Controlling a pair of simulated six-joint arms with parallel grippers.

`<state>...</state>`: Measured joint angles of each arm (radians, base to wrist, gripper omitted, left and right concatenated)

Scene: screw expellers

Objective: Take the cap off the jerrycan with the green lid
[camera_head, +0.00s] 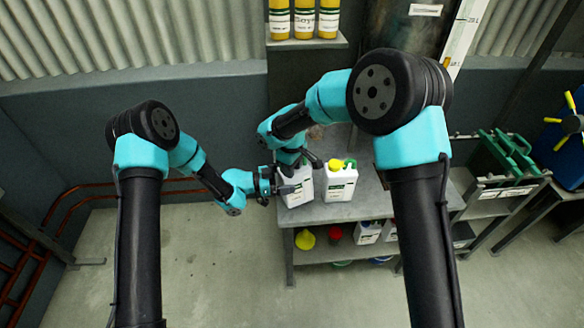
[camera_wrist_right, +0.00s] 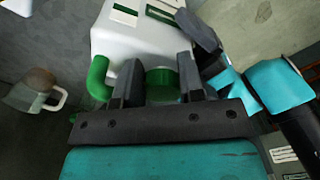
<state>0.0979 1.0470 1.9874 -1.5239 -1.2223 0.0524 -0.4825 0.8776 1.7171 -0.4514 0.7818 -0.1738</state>
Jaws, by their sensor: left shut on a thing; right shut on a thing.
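The white jerrycan (camera_head: 298,188) with the green lid stands on the grey workbench. In the right wrist view, the jerrycan (camera_wrist_right: 135,35) shows its green handle (camera_wrist_right: 97,78) beside the green lid (camera_wrist_right: 162,84). My right gripper (camera_wrist_right: 160,84) comes from above, with one finger on each side of the lid, shut on it. In the head view, my right gripper (camera_head: 291,160) hides the lid. My left gripper (camera_head: 283,187) is shut on the jerrycan's body from the left. Its dark finger also shows against the can in the right wrist view.
A white jerrycan with a yellow cap (camera_head: 340,180) stands close on the right. The workbench (camera_head: 360,207) has a lower shelf with a yellow funnel (camera_head: 305,239) and white containers (camera_head: 367,232). Yellow bottles (camera_head: 304,18) stand on a shelf behind.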

